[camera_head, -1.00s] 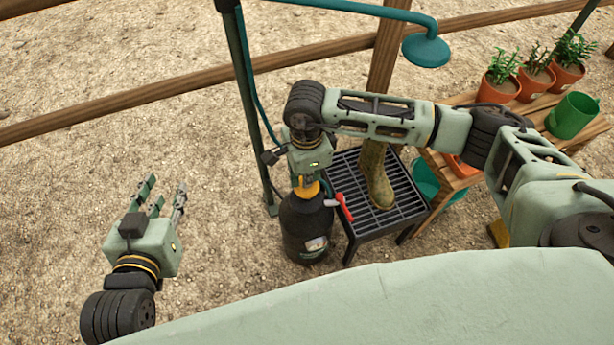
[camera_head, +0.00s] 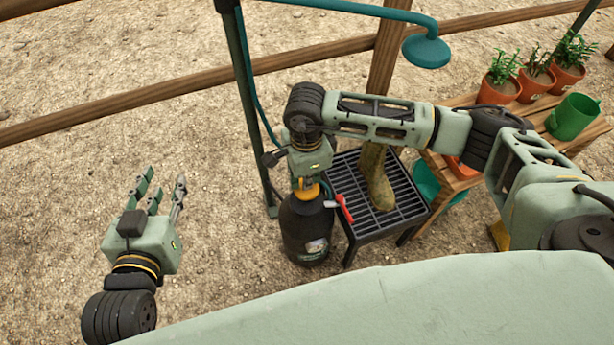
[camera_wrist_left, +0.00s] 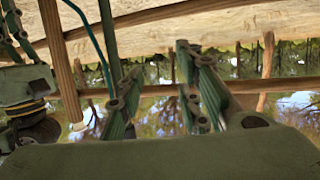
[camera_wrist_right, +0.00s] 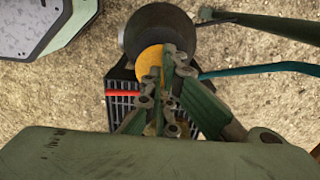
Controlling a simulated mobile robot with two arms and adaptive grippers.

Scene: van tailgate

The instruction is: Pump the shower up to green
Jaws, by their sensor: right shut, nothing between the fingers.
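The shower's pump tank (camera_head: 306,232) is a black bottle with a pale label and a yellow top (camera_head: 307,192). A red lever (camera_head: 344,208) sticks out at its right. The teal shower head (camera_head: 426,51) hangs from a pipe at the top. My right gripper (camera_head: 305,180) is shut and empty, right over the yellow top. In the right wrist view its fingers (camera_wrist_right: 172,75) cover part of the yellow top (camera_wrist_right: 150,62); whether they touch it I cannot tell. My left gripper (camera_head: 162,195) is open and empty over the gravel at left. I cannot see a gauge or any green mark.
A dark slatted grate (camera_head: 405,205) stands beside the tank with an olive boot (camera_head: 376,175) on it. A wooden bench (camera_head: 460,165) holds potted plants (camera_head: 500,75) and a green can (camera_head: 572,116). A dark post (camera_head: 246,100) rises behind the tank. Gravel at left is free.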

